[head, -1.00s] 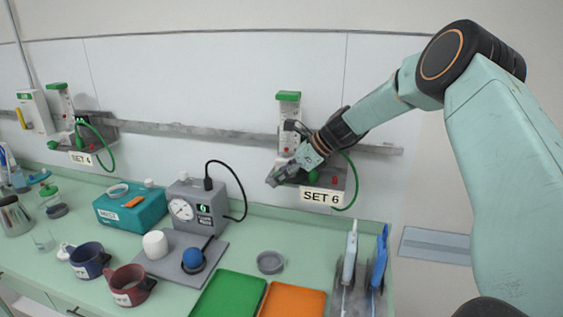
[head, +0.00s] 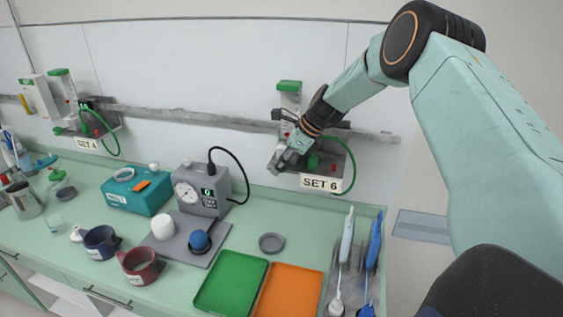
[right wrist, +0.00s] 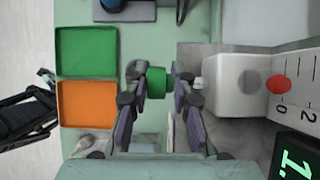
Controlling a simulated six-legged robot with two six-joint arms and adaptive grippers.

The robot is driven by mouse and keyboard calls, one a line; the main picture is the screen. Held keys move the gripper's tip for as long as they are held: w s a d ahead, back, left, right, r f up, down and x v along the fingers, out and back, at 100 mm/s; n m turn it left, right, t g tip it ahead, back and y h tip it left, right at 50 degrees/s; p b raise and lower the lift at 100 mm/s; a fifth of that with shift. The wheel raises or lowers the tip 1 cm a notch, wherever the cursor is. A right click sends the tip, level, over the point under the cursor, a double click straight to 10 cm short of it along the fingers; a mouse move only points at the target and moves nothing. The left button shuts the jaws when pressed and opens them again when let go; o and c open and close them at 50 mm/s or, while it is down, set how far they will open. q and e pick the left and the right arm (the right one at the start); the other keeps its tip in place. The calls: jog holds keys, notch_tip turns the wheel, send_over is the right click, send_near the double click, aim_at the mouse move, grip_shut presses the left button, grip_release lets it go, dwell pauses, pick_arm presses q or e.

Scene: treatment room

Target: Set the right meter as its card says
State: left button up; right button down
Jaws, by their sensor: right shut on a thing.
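The right meter (head: 290,100) stands on the wall rail, a clear upright tube with a green top. Its card (head: 321,184) reads SET 6. My right gripper (head: 281,160) is at its base and hides part of it. In the right wrist view the two fingers of my right gripper (right wrist: 157,85) are closed on the sides of a green knob (right wrist: 156,82). A red ball (right wrist: 278,84) shows beside the 0 mark of the scale, with the 2 mark farther right. A green-lit display (right wrist: 296,158), partly cut off, begins with 1. My left gripper is not seen in the head view.
A left meter (head: 62,86) with a SET 4 card hangs farther left. Below are a grey gauge box (head: 215,203), a teal box (head: 118,201), two mugs, a green tray (head: 231,284) and an orange tray (head: 290,293). A grey dish (head: 271,243) stands below the right meter.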

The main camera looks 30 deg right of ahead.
jog(key=shift+s+a+f, duration=0.15)
jog(key=shift+a, duration=0.05)
jog(key=c, duration=1.5)
grip_release()
jog(key=shift+o, duration=1.4)
jog(key=shift+a+r, duration=0.15)
jog(key=shift+r, duration=0.05)
jog(key=shift+d+r, duration=0.15)
jog(key=shift+d, duration=0.1)
jog(key=v, duration=1.1)
jog(key=shift+r, duration=0.25)
